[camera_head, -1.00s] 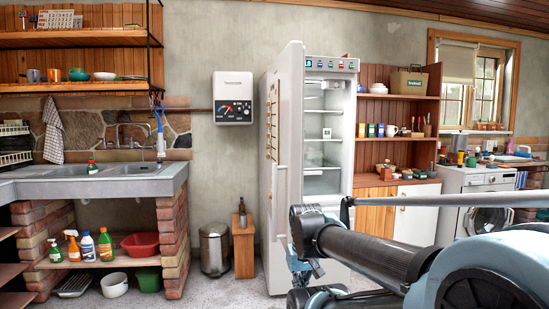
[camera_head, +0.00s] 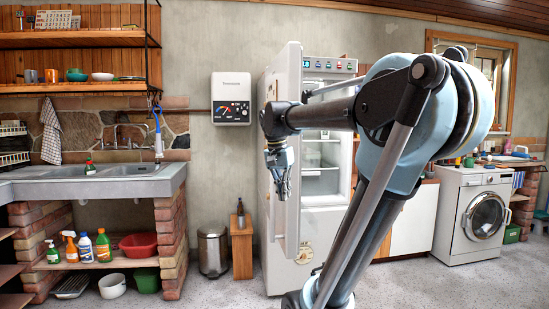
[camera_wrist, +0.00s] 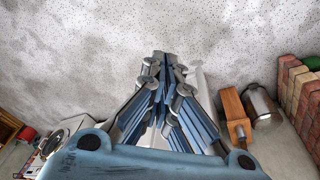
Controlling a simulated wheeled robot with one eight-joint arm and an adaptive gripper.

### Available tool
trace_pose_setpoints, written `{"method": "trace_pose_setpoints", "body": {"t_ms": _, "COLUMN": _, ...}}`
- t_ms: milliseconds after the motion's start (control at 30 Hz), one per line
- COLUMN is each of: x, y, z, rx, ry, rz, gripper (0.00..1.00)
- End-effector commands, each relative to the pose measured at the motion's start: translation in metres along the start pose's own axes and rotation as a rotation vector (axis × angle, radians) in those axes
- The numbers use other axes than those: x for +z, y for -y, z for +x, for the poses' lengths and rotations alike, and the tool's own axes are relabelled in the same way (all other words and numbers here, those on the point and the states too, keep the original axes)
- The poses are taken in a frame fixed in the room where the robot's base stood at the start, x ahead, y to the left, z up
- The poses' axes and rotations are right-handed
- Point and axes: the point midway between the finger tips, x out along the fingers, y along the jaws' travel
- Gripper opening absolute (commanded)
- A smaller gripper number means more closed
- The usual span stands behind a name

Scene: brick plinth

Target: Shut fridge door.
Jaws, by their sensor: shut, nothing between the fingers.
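The white fridge (camera_head: 329,66) stands at the middle of the head view with its door (camera_head: 293,80) swung open, so its lit shelves show beside the door. The door's outer side faces left and its edge faces me. My gripper (camera_head: 284,192) hangs in front of the door at about mid height, overlapping it in the picture; I cannot tell whether they touch. In the wrist view my gripper (camera_wrist: 162,58) has its fingers together with nothing between them. My arm hides much of the fridge interior and its right side.
A wooden stool (camera_head: 242,248) with a bottle and a metal bin (camera_head: 212,252) stand left of the door. The brick sink counter (camera_head: 100,185) is further left. A washing machine (camera_head: 472,215) stands at the right. The floor in front of the sink is clear.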

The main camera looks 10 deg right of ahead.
Motion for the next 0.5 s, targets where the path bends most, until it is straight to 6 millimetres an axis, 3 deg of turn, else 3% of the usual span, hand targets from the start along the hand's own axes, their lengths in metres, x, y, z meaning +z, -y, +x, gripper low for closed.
{"method": "trace_pose_setpoints", "body": {"t_ms": 200, "x": -0.051, "y": 0.048, "z": -0.065, "rx": 0.061, "ry": -0.024, "rz": 0.231, "gripper": 0.0}}
{"method": "trace_pose_setpoints", "body": {"t_ms": 500, "x": -0.107, "y": 0.117, "z": -0.137, "rx": 0.13, "ry": -0.09, "rz": 0.56, "gripper": 0.0}}
